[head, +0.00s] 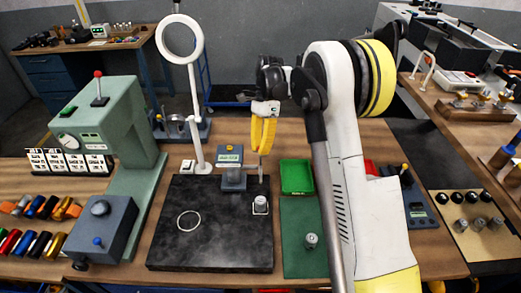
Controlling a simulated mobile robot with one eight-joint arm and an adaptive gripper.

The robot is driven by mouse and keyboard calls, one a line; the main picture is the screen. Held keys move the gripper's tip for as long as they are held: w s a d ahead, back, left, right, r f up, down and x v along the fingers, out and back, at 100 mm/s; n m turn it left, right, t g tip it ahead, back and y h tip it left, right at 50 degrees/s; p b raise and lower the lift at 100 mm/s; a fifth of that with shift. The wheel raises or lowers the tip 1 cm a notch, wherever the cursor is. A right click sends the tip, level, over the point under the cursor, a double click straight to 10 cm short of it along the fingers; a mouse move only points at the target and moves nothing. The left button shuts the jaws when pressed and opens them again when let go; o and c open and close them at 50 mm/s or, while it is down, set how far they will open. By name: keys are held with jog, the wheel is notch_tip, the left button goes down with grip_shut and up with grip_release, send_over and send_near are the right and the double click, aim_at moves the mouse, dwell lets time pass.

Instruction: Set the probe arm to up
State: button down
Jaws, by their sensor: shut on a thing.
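A blue-grey gauge (232,178) with a small display stands at the back of the black granite plate (205,250). A thin grey rod (261,174), which looks like part of its probe arm, hangs below my gripper, above a metal cylinder on a white block (260,206). My gripper (262,148) points down with its yellow fingers shut, just right of the gauge's display. The fingers appear shut on the probe arm; they hide the held part. How far the arm is tilted cannot be made out.
A ring lamp (180,40) on a white post stands behind the plate. A green press (115,125) stands at left. A green tray (297,177) and a green mat (303,225) with a small metal part (311,241) lie right of the plate. My arm hides the table right of the mat.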

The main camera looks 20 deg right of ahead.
jog(key=c, duration=1.3)
grip_release()
jog(key=shift+r, duration=0.15)
jog(key=v, duration=1.1)
jog(key=shift+w+d+r, duration=0.15)
jog(key=shift+w+r, duration=0.05)
jog(key=shift+r, duration=0.15)
